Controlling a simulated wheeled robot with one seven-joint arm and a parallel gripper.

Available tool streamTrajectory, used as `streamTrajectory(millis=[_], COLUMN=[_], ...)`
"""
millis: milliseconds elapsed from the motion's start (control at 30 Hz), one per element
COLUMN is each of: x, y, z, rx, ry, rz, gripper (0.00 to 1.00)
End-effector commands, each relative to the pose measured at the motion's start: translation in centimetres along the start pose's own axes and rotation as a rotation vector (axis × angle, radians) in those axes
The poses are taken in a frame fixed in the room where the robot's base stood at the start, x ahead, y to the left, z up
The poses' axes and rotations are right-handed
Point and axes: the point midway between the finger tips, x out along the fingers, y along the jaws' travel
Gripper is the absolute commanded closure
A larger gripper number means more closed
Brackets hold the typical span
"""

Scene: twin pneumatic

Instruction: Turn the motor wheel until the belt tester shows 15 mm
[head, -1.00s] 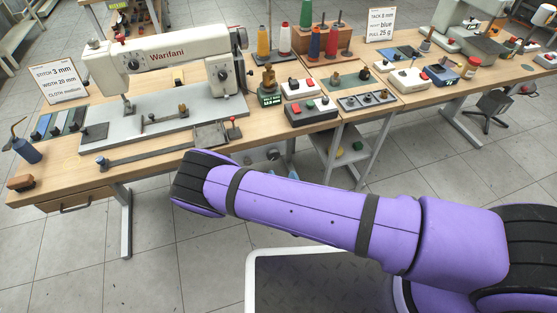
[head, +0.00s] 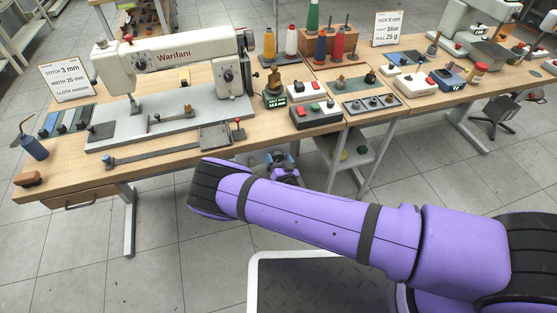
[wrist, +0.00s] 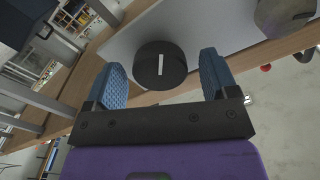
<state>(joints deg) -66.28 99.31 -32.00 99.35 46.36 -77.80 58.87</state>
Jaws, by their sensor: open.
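In the wrist view a black round wheel (wrist: 160,65) with a white line on its face lies ahead of my gripper (wrist: 165,78). It shows between the two blue fingers, which are open and apart; I cannot tell how deep it lies between them. It looks like the motor wheel. In the head view my gripper (head: 284,166) is low by the table's front edge, partly hidden by my purple arm. The belt tester (head: 275,100), with a small green display, stands on the table right of the sewing machine (head: 175,58). Its digits are too small to read surely.
The wooden table edge (wrist: 85,85) and grey legs lie close to my gripper in the wrist view. A grey round part (wrist: 285,12) is at the upper right. A switch box (head: 316,115) and thread spools (head: 290,40) stand on the table. The floor in front is clear.

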Motion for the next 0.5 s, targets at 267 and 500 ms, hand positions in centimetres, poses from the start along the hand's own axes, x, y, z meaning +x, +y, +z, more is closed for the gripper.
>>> streamTrajectory(millis=[267, 500], x=[0.27, 0.25], y=[0.00, 0.00], z=[0.02, 0.02], rx=[0.000, 0.000], ry=[-0.001, -0.001], rz=[0.001, 0.000], gripper=[0.20, 0.64])
